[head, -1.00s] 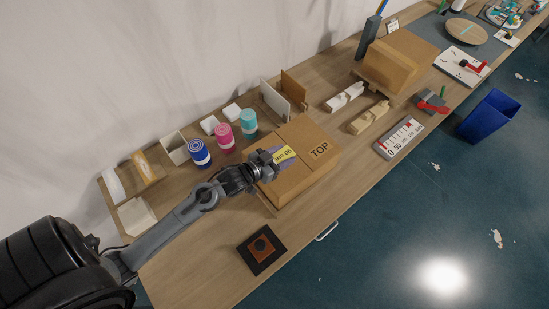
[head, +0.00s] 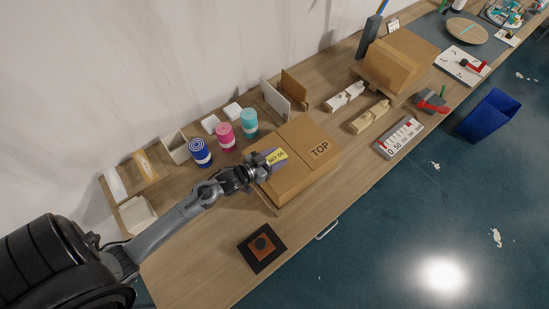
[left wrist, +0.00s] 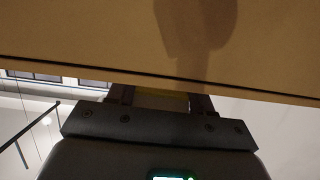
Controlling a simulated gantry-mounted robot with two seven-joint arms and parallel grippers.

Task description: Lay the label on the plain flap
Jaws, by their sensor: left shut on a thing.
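A closed cardboard box (head: 291,188) stands on the wooden table. Its flap on the right bears the word TOP (head: 319,149). Its other flap, on the left, is the plain flap (head: 293,131), partly hidden by my arm. My left gripper (head: 266,160) is over the plain flap and shut on the yellow label (head: 277,156), which has small dark print. In the left wrist view, the gripper's fingers (left wrist: 161,98) hold a sliver of the yellow label (left wrist: 162,101) near the cardboard (left wrist: 90,35). I cannot tell whether the label touches the flap. My right gripper is not in view.
Blue (head: 200,152), pink (head: 225,136) and turquoise (head: 249,122) rolls stand behind the box. Upright panels (head: 276,100) stand at its back. A dark square plate with a knob (head: 262,248) lies in front. The table's front left is mostly clear.

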